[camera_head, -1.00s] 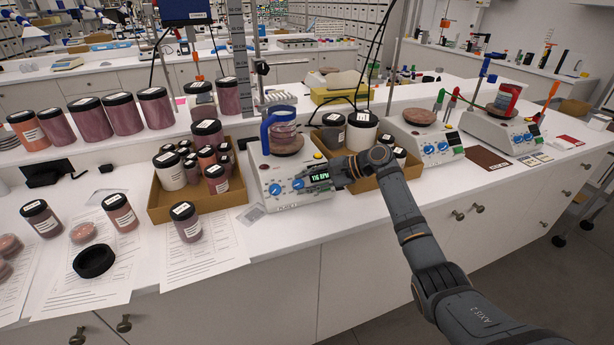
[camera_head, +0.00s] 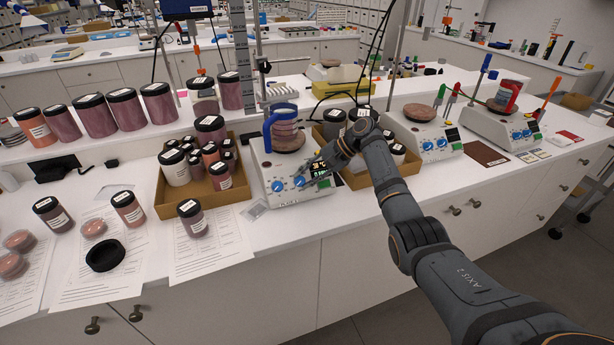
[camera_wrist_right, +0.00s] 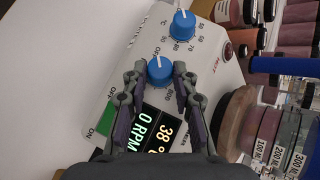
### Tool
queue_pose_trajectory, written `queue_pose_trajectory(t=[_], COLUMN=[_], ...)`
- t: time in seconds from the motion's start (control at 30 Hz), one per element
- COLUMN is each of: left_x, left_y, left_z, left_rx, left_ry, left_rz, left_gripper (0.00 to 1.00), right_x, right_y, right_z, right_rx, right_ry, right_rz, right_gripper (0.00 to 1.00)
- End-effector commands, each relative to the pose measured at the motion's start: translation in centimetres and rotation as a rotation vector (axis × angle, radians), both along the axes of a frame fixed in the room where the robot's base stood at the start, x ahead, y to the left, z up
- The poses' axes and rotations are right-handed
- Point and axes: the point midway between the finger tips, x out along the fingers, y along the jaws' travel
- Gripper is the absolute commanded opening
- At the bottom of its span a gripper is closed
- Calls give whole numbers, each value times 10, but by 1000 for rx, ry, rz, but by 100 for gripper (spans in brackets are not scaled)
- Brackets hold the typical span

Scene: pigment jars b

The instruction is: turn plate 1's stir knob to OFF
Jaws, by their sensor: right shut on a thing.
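Plate 1 (camera_head: 262,170) is the white hotplate at the middle of the head view, with a beaker (camera_head: 284,130) of pinkish content on its round top. Its front has two blue knobs. The stir knob (camera_wrist_right: 160,72) is beside the display (camera_wrist_right: 150,140), which reads 0 RPM and 38 in the wrist view. The knob's white pointer line faces the OFF mark. My right gripper (camera_head: 310,176) is shut on this knob, one finger on each side in the wrist view. The other blue knob (camera_wrist_right: 183,25), by the temperature numbers, is free. My left gripper is out of view.
Cardboard trays of jars stand left (camera_head: 205,196) and right (camera_head: 358,180) of plate 1, the right one close to my wrist. Two more hotplates (camera_head: 440,143) stand farther right.

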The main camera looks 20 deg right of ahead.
Motion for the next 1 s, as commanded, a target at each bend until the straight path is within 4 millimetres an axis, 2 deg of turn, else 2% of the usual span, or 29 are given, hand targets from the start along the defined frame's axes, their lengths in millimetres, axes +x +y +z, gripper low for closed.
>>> queue_pose_trajectory(t=[0.23,0.27,0.43,0.77,0.87,1.0], left_x=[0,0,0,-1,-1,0], left_y=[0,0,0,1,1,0], left_z=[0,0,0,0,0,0], left_rx=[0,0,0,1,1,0], left_ry=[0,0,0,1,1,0], left_rz=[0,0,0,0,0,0], left_gripper=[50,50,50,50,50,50], right_x=[0,0,0,-1,-3,-12], right_y=[0,0,0,-3,-14,-38], right_z=[-1,-1,-1,2,12,36], right_rx=[-1,-1,-1,0,-2,-3], right_ry=[1,2,1,-1,-1,-3], right_rz=[1,0,-1,-2,-5,-4], right_gripper=[0,29,50,50,50,50])
